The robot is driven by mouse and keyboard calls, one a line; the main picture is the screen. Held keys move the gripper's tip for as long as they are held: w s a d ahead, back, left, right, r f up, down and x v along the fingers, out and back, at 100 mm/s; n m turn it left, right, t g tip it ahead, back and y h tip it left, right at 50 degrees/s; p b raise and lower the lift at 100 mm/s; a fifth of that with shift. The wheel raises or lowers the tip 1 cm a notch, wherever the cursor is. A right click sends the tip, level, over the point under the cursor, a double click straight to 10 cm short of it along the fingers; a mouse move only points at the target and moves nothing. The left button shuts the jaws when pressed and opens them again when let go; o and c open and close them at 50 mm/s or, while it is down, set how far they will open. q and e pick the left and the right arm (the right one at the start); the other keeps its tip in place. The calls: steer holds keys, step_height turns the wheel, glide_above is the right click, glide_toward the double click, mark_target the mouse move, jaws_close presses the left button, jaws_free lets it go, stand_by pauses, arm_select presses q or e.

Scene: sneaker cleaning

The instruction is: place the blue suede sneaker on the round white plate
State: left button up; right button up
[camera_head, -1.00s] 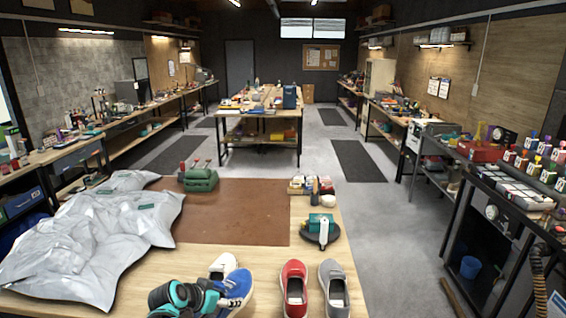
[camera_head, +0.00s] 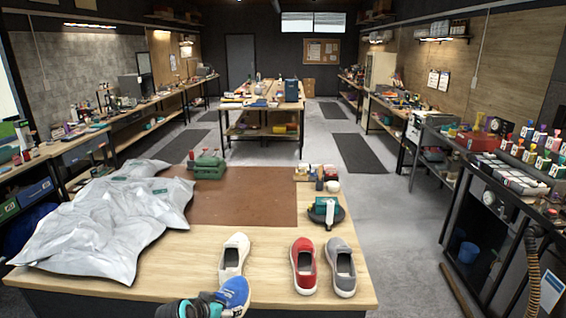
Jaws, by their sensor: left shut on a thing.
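The blue sneaker (camera_head: 236,292) is at the bottom centre, at the table's front edge. My left gripper (camera_head: 214,301) is shut on it from the left, and the fingertips are partly hidden by the shoe. The sneaker overlaps the edge in the picture; I cannot tell its height. I see no round white plate in this view. My right gripper is not in view.
A white sneaker (camera_head: 234,255), a red sneaker (camera_head: 303,261) and a grey sneaker (camera_head: 341,270) stand on the wooden table (camera_head: 180,275). A dark round tray (camera_head: 337,217) holds a bottle. A crumpled silvery bag (camera_head: 105,225) covers the left side.

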arm_select(q)
steer(key=s+f+n+b, duration=0.1)
steer(key=s+f, duration=0.1)
steer(key=s+f+n+y+b, duration=0.1)
steer(key=s+f, duration=0.1)
steer(key=s+f+n+y, duration=0.1)
steer(key=s+f, duration=0.1)
steer(key=s, duration=0.1)
steer(key=shift+a+b, duration=0.3)
steer(key=shift+b, duration=0.1)
steer(key=shift+s+y, duration=0.2)
steer(key=shift+y, duration=0.1)
